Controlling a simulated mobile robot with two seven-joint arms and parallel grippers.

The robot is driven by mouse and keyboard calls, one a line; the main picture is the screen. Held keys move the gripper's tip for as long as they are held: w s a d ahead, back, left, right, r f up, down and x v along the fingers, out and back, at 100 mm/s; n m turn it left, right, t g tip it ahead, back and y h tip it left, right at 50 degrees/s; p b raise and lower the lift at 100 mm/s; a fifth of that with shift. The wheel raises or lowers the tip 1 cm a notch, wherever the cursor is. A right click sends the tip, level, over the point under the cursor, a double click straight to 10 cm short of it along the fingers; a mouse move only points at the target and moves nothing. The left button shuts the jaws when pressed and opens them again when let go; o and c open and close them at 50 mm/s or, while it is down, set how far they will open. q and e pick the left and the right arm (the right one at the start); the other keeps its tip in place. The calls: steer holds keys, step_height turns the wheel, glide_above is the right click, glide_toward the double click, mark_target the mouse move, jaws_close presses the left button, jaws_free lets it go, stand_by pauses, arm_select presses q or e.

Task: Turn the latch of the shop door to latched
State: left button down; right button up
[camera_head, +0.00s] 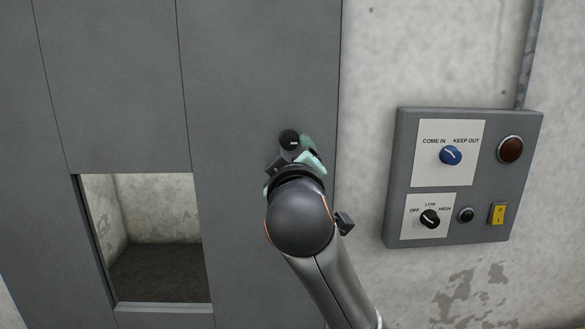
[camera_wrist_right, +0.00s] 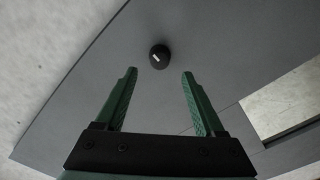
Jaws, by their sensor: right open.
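The latch is a small round black knob (camera_head: 289,138) with a white mark, on the grey shop door (camera_head: 255,60) near its right edge. In the right wrist view the knob (camera_wrist_right: 159,57) lies beyond and between the fingertips, apart from both, its white mark slanted. My right gripper (camera_wrist_right: 160,72) is open and empty, its green fingers pointing at the door. In the head view the right gripper (camera_head: 301,150) is just below the knob, partly hidden by my wrist. My left gripper is in neither view.
A grey control box (camera_head: 525,170) with a blue knob (camera_head: 451,155), a black knob (camera_head: 430,218), lamps and a yellow switch (camera_head: 497,214) is on the wall at right. A window opening (camera_head: 155,235) is in the door at lower left.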

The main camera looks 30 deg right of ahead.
steer(key=v, duration=0.5)
stand_by(0.4)
steer(key=w+a+f+n+g+y, duration=0.1)
steer(key=w+a+f+n+y, duration=0.2)
steer(key=f, duration=1.2)
steer(key=w+a+f+n+g+y, duration=0.1)
steer(key=w+a+f+y, duration=0.3)
steer(key=f, duration=1.1)
steer(key=s+a+f+m+g+y+p, duration=0.1)
steer(key=s+f+y, duration=0.1)
steer(key=s+f, duration=0.35)
steer(key=s+a+f+g+y, duration=0.1)
steer(key=s+a+f, duration=0.15)
steer(key=f, duration=0.65)
steer(key=s+f+m+g+y, duration=0.1)
steer(key=s+f+m+g, duration=0.1)
steer(key=s+f, duration=1)
steer(key=s+m, duration=0.1)
steer(key=s, duration=0.3)
steer(key=shift+a+m+y+p, duration=0.3)
steer(key=shift+a+p, duration=0.05)
